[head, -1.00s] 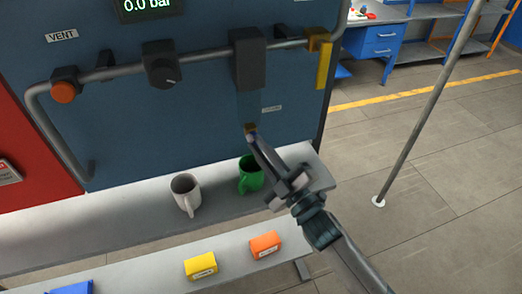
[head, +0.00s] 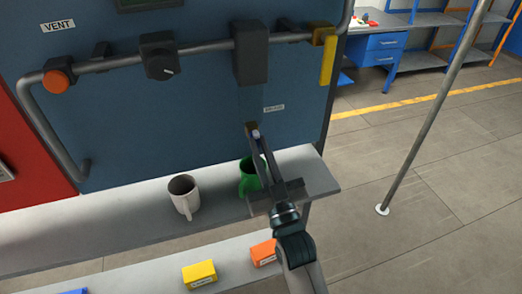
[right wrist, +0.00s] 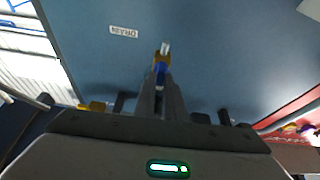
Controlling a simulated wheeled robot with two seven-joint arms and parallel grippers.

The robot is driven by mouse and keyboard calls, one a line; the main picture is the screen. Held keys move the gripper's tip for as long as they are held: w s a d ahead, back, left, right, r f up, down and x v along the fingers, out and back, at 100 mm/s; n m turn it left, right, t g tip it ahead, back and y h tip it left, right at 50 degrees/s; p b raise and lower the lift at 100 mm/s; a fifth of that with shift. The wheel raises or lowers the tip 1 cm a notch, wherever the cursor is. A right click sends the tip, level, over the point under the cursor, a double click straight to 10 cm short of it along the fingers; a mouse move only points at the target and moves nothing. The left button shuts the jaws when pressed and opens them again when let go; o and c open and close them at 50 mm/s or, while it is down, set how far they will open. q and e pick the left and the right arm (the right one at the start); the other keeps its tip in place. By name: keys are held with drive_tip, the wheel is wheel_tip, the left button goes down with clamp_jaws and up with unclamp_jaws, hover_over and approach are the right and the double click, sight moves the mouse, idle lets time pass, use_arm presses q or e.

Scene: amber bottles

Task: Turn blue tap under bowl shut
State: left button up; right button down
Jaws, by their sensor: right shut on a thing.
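The dark filter block (head: 250,53) hangs on the pipe, with a faint see-through bowl (head: 250,101) under it. A small brass drain fitting (head: 250,127) is at the bowl's bottom, and it also shows in the right wrist view (right wrist: 163,51). The blue tap (right wrist: 160,73) sits just below it, between the fingertips in the right wrist view; it is mostly hidden in the head view. My right gripper (head: 257,137) is shut on the blue tap, its fingers reaching up from below. My left gripper is not in view.
A green mug (head: 248,179) stands on the shelf (head: 110,227) close behind my right gripper, with a grey mug (head: 184,195) to its left. A yellow box (head: 200,273) and an orange box (head: 263,252) sit lower down. A DRAIN label (right wrist: 123,32) is on the panel.

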drive_tip(key=shift+m, duration=0.6)
drive_tip(key=c, duration=1.8)
unclamp_jaws()
drive_tip(key=shift+s+d+f+b, duration=0.15)
drive_tip(key=shift+s+f+b, duration=0.2)
drive_tip(key=shift+s, duration=0.1)
drive_tip(key=b+v, duration=0.6)
drive_tip(key=v, duration=1)
drive_tip(key=shift+s, duration=0.15)
